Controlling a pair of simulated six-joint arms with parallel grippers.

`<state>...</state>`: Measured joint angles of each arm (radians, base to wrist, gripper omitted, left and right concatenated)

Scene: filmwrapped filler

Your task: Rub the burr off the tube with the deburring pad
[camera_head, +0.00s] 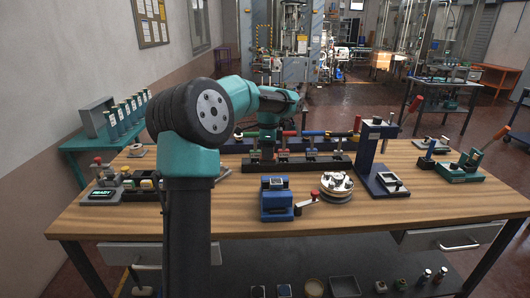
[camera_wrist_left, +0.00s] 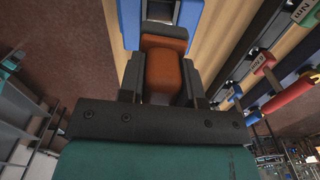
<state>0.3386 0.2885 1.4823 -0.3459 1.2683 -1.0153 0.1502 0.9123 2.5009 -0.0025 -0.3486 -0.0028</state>
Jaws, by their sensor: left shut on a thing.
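My left gripper (camera_wrist_left: 164,82) is shut on an orange-brown block with a dark grey face, which looks like the deburring pad (camera_wrist_left: 164,70). The pad sits between both fingers, its dark face away from the palm. Just beyond it in the left wrist view is a bright blue fixture (camera_wrist_left: 131,22) with a pale opening; contact cannot be told. It may be the blue vise-like block (camera_head: 276,205) on the bench in the head view. In the head view my left wrist reaches over the bench, and its jaws are hard to make out. I cannot make out the tube or burr. My right gripper is not in view.
A dark rack (camera_head: 312,162) with several coloured-handled tools runs along the back of the wooden bench (camera_head: 240,222). A round metal fixture (camera_head: 337,188) and a dark blue stand (camera_head: 366,150) stand right of the blue block. A teal clamp (camera_head: 460,172) is far right. The front strip is clear.

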